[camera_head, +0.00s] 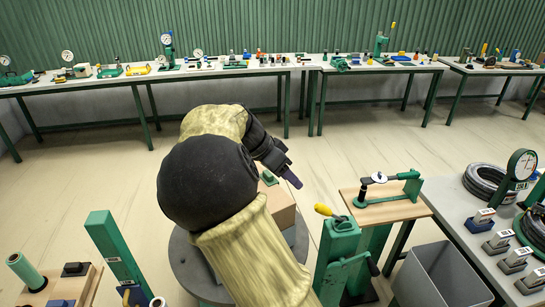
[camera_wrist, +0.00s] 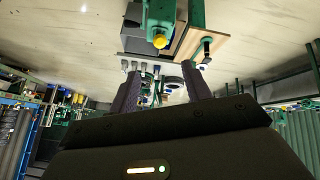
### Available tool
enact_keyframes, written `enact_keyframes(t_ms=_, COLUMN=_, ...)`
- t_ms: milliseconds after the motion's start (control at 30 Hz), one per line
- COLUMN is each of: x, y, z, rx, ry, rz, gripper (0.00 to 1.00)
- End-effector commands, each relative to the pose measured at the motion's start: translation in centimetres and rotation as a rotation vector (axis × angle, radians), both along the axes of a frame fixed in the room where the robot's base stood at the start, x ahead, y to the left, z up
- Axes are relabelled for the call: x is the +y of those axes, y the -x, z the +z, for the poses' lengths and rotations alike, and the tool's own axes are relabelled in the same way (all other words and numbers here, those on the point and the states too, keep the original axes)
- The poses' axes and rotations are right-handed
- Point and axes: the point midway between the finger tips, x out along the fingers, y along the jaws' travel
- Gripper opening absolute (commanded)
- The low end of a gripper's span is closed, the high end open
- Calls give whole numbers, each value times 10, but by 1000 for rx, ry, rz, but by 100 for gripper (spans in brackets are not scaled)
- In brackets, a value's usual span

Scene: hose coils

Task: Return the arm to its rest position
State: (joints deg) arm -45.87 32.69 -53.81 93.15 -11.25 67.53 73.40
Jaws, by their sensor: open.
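My arm rises from the bottom middle of the head view and bends at a big dark joint. My gripper (camera_head: 290,178) is at its end, pointing down and right, above the floor and left of the wooden-topped stand. In the wrist view its two dark fingers stand apart, and my gripper (camera_wrist: 162,92) is open with nothing seen between the fingers. It touches nothing that I can see. Black hose coils (camera_head: 485,182) lie on the grey table at the right. A green hose coil (camera_head: 535,228) lies at the table's right edge, partly cut off.
A green device with a yellow-tipped handle (camera_head: 338,222) and a wooden-topped stand (camera_head: 385,208) are close to the right of my arm. A grey open bin (camera_head: 440,275) is in front. A green post (camera_head: 117,250) stands at left.

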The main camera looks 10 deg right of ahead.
Motion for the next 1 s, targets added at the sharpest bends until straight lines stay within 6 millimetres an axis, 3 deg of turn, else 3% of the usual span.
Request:
enact_keyframes(t_ms=133, x=-4, y=3, z=-6, rx=17, ry=-23, rz=17, gripper=48)
enact_keyframes(t_ms=267, x=-13, y=16, z=-29, rx=78, ry=-119, rz=105, gripper=48)
enact_keyframes(t_ms=400, x=-18, y=44, z=-65, rx=153, ry=-281, rz=301, gripper=48)
enact_keyframes(t_ms=600, x=-3, y=91, z=-98, rx=183, ry=-454, rz=647, gripper=48)
enact_keyframes(t_ms=900, x=28, y=165, z=-115, rx=153, ry=-468, rz=1149, gripper=48)
enact_keyframes(t_ms=1000, x=32, y=178, z=-117, rx=151, ry=-441, rz=1238, gripper=48)
